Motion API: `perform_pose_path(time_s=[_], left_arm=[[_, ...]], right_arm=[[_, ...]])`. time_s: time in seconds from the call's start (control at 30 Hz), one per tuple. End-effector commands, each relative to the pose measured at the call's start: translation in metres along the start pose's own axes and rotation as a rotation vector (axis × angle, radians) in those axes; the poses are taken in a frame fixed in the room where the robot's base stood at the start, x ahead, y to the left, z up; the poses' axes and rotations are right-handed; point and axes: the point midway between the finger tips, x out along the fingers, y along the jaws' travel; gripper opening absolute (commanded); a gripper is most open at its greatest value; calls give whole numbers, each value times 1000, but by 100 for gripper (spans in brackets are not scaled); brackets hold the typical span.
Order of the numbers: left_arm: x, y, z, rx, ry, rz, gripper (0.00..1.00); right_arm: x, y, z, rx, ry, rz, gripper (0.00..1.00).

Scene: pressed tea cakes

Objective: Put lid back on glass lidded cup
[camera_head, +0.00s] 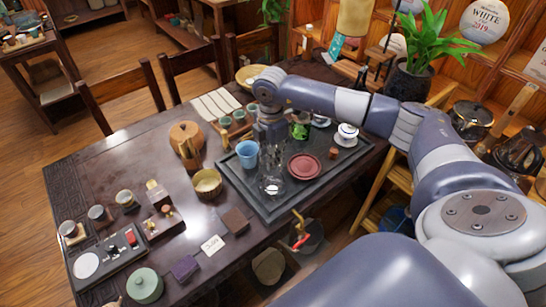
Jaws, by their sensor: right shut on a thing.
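A clear glass cup (272,186) stands on the dark tea tray (290,206), left of a dark red round dish (304,167). My right gripper (270,139) points down over the tray, behind and above the glass cup in the picture. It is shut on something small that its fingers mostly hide. The lid cannot be made out clearly, so I cannot tell whether it is what the fingers hold. My left gripper is not in view.
A blue cup (247,153) stands close left of my right gripper. A white lidded cup (347,132) and a small brown cup (333,153) are to the right.

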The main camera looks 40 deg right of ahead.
Motion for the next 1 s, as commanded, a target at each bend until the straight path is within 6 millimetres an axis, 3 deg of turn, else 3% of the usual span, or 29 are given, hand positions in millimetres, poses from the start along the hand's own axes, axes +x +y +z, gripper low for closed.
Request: perform_pose_path(time_s=[0.43, 0.8, 1.0], left_arm=[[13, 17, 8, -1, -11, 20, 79], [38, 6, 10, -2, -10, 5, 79], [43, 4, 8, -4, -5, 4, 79]], right_arm=[[19, 3, 2, -6, -2, 0, 0], [55, 3, 2, -6, -2, 0, 0], [63, 3, 2, -5, -2, 1, 0]])
